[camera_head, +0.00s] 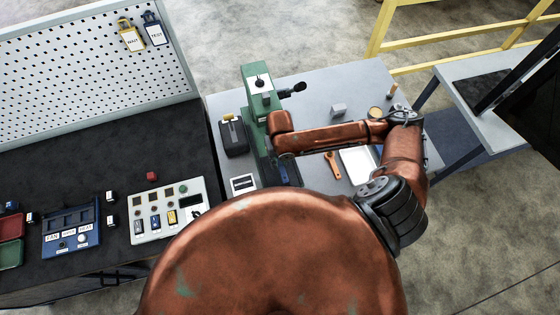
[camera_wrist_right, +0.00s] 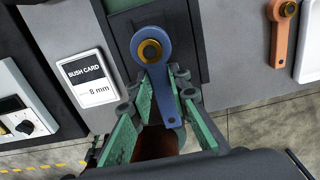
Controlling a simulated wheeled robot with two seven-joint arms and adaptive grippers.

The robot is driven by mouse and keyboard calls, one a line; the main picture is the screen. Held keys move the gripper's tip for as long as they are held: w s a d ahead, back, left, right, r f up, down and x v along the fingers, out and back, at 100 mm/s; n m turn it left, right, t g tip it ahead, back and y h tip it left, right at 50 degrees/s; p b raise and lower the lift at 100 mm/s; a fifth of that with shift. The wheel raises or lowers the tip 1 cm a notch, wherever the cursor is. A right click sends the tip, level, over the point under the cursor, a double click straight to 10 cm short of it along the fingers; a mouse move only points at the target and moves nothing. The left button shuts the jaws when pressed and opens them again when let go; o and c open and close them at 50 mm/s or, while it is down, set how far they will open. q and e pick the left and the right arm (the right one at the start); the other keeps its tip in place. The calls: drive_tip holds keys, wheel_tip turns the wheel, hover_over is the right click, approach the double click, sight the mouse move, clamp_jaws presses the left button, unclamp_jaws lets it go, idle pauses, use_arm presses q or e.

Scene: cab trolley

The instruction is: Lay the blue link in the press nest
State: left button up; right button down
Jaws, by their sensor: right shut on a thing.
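The blue link (camera_wrist_right: 163,77) is held by its shank between the green fingers of my right gripper (camera_wrist_right: 164,90) in the right wrist view. Its ring end lies over the dark press base (camera_wrist_right: 192,35), with a brass-coloured round part in the ring. I cannot tell whether the link touches the base. A bit of blue shows below the gripper in the head view (camera_head: 283,173). The green press (camera_head: 257,85) stands on the grey table, and my right arm hides part of it. The nest is not clearly visible under the link. My left gripper is out of view.
An orange link (camera_head: 332,165) and a white tray (camera_head: 357,168) lie right of the press. A bush card (camera_wrist_right: 90,78) marked 8 mm lies left of its base. A dark box (camera_head: 233,136) stands left of the press. Several small items line the dark bench.

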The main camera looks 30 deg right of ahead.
sight(280, 163)
drive_tip(key=shift+f+b, duration=2.1)
drive_tip(key=shift+f, duration=0.05)
drive_tip(key=shift+f+b, duration=0.35)
drive_tip(key=shift+f, duration=0.7)
drive_tip(key=shift+f, duration=0.2)
drive_tip(key=c, duration=1.7)
unclamp_jaws()
drive_tip(key=shift+c, duration=0.2)
wheel_tip(280, 163, up, 12)
drive_tip(key=shift+f, duration=0.1)
